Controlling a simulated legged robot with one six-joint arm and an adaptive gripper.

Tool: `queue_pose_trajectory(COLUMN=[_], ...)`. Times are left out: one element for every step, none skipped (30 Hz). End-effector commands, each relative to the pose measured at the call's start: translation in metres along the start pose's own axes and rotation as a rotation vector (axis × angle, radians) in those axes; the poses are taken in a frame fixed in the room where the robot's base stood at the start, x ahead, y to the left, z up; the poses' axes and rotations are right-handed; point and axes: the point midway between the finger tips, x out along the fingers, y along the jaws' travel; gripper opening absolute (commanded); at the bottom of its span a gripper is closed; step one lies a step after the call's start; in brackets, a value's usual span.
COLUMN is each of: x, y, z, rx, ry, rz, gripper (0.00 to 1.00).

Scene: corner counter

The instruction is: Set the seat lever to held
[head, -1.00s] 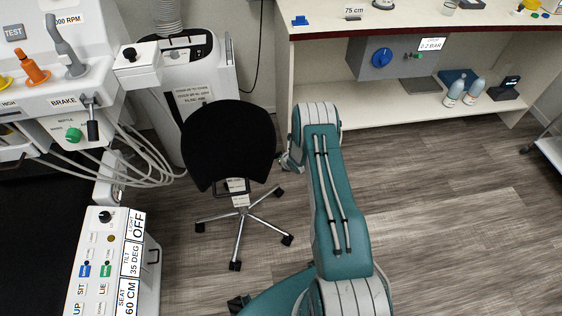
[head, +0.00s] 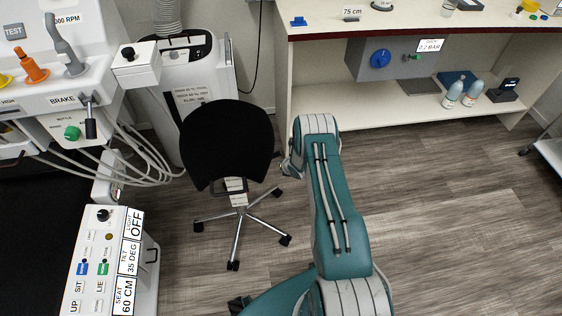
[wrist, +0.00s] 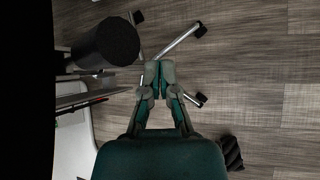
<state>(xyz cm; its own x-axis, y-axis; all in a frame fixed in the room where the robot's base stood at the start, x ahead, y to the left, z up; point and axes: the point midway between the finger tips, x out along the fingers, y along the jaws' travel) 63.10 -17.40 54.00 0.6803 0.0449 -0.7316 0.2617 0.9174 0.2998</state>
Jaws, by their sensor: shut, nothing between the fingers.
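The black stool (head: 228,145) stands at the centre left on a chrome star base. Under its front seat edge are small white label plates (head: 236,185); their text is too small to read and I cannot pick out the seat lever for sure there. In the wrist view, a black cylinder (wrist: 106,45) sticks out from the left, above a chrome leg (wrist: 180,40); I cannot tell whether it is the lever's handle. My gripper (wrist: 155,76) is shut and empty, right of and below this cylinder in the picture, apart from it.
A white unit with a BRAKE lever (head: 89,120) and hanging hoses stands left. A control box (head: 110,260) with SEAT, TILT and LIGHT readings is at lower left. A counter (head: 420,20) with a lower shelf is behind. The floor (head: 450,220) at right is clear.

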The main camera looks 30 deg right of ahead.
Motion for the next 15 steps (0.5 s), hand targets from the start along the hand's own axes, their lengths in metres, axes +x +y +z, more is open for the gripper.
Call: queue_pose_trajectory(x=[0.003, -0.002, -0.005, -0.008, -0.010, -0.014, -0.017, -0.020, -0.024, -0.027, -0.031, -0.035, -0.039, -0.043, -0.049], y=[-0.002, 0.001, 0.004, 0.005, 0.006, 0.009, 0.010, 0.012, 0.015, 0.017, 0.019, 0.022, 0.025, 0.026, 0.030], z=[-0.005, -0.003, -0.004, -0.004, -0.005, -0.006, -0.007, -0.007, -0.008, -0.009, -0.010, -0.011, -0.011, -0.012, -0.013], rx=[0.001, 0.000, 0.000, 0.001, 0.001, 0.000, 0.001, -0.001, -0.001, 0.000, -0.001, -0.001, 0.000, 0.000, -0.001], ry=[0.003, 0.002, 0.003, 0.004, 0.005, 0.005, 0.005, 0.005, 0.006, 0.005, 0.007, 0.007, 0.006, 0.007, 0.008], rz=[-0.001, 0.000, -0.001, -0.001, -0.002, -0.002, -0.003, -0.004, -0.004, -0.005, -0.004, -0.004, -0.004, -0.004, -0.003], gripper=[0.00, 0.00, 0.00, 0.00, 0.00, 0.00, 0.00, 0.00, 0.00, 0.00, 0.00, 0.00, 0.00, 0.00, 0.00])
